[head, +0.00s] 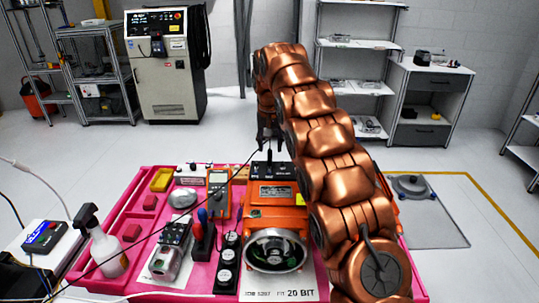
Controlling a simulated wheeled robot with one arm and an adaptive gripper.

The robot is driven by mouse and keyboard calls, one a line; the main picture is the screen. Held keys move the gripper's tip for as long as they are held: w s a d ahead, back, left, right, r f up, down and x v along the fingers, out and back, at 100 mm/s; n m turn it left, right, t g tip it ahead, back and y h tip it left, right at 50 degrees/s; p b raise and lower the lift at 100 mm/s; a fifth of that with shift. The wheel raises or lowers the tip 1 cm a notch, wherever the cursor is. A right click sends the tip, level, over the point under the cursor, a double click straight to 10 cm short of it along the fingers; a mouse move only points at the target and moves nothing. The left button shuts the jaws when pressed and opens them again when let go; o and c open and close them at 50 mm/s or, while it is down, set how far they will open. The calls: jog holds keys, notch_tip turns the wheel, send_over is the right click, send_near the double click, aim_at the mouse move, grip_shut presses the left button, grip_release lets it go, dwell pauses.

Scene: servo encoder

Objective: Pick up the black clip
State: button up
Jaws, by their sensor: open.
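My copper-coloured arm reaches from the lower right to the far edge of the pink workbench. My gripper (269,145) is at its far end, small and dark, pointing down over the black box on the orange servo unit (276,192). The jaws look open and nothing shows between them. A thin black cable (150,236) runs from the lower left up to the gripper area. The black clip itself cannot be clearly made out; it may be among the small dark parts by the gripper, partly hidden.
The pink bench (120,222) holds an orange multimeter (218,190), a yellow block (162,180), a spray bottle (103,243), screwdrivers with blue and red handles (203,225) and a metal encoder part (170,250). My arm covers the bench's right side. Open floor lies behind the bench.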

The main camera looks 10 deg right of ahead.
aim_at(270, 151)
jog(key=shift+w+f+p, duration=0.2)
jog(key=shift+f+p, duration=0.4)
jog(key=shift+f, duration=1)
grip_shut()
jog(key=shift+r, duration=0.1)
